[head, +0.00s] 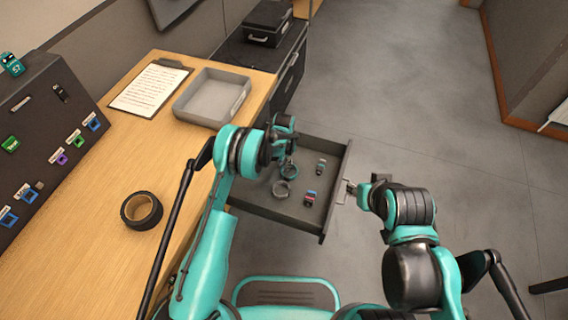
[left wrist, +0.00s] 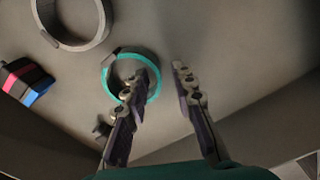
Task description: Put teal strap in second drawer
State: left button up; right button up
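The teal strap (left wrist: 108,84), a closed ring, lies on the floor of an open dark drawer (head: 262,206). It also shows in the head view (head: 289,172), partly hidden by my left gripper. My left gripper (left wrist: 161,75) is open over the drawer. In the left wrist view one finger overlaps the ring's opening and right side; the other is just right of the ring. I cannot tell whether they touch it. My right gripper (head: 352,189) is at the drawer's front by the handle; whether it is shut on it is unclear.
A grey ring (head: 282,188) and small striped pieces (head: 309,198) lie in the same drawer. On the desk are a grey tray (head: 184,107), a clipboard (head: 150,88), a black tape roll (head: 141,210) and a fader panel (head: 40,135). Open floor lies right.

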pick_arm(q)
jog(key=s+a+r+n+t+p, duration=0.1)
jog(key=a+r+p, duration=0.1)
jog(key=r, duration=1.1)
jog(key=s+a+r+n+t+p, duration=0.1)
jog(key=s+a+r+p, duration=0.1)
jog(key=r, duration=1.1)
jog(key=s+a+r+n+t, duration=0.15)
jog(key=s+a+r, duration=0.25)
jog(key=s+r, duration=0.45)
jog(key=s+a+r+n+t, duration=0.2)
jog(key=s+a+r, duration=0.1)
jog(key=s, duration=0.6)
jog(key=s+a+r+n+t, duration=0.1)
jog(key=s+a+r+n, duration=0.1)
jog(key=s, duration=0.8)
jog(key=shift+a+r+n+t, duration=0.4)
jog(key=shift+a+n, duration=0.25)
jog(key=shift+a, duration=0.55)
jog(key=shift+s, duration=0.1)
